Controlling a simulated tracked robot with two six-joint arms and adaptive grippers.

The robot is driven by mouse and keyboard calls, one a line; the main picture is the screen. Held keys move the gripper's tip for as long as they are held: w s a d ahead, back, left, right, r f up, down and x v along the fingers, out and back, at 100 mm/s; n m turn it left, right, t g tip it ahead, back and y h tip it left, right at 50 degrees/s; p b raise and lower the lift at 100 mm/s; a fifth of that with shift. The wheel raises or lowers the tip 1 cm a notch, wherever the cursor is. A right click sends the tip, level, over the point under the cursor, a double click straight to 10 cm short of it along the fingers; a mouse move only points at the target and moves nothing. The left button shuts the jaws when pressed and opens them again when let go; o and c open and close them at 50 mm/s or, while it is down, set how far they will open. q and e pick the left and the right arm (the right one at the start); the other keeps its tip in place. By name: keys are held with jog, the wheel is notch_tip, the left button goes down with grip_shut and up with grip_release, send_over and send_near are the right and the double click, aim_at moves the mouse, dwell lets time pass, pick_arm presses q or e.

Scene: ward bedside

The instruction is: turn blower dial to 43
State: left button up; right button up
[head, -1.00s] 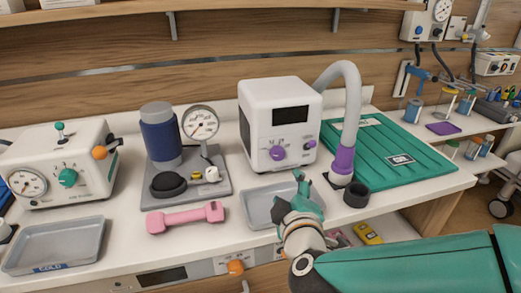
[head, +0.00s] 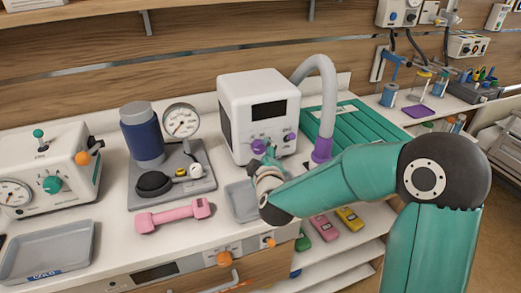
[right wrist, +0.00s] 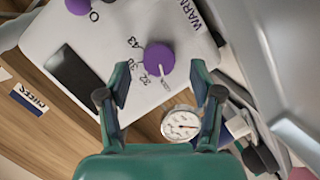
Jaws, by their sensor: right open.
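The blower is a white box (head: 232,95) with a dark display, standing at the back of the counter. Its purple dial (head: 258,146) sits low on the front, partly behind my right gripper (head: 269,155). In the right wrist view the dial (right wrist: 159,57) shows clearly, with printed numbers including 32 and 43 around it. Its exact setting is too small to read surely. My right gripper (right wrist: 160,82) is open, its fingers on either side of the dial's near edge, with nothing between them. I cannot tell whether they touch it. My left gripper is not in view.
A second purple knob (head: 291,138) is on the blower's right front. A grey hose (head: 328,95) curves down beside it. A grey tray (head: 238,203) lies below, a pink dumbbell (head: 172,215) to its left, and a pressure gauge (head: 181,121) stands further left.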

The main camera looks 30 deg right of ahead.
aim_at(259, 147)
jog(key=shift+x, duration=1.3)
jog(key=c, duration=1.1)
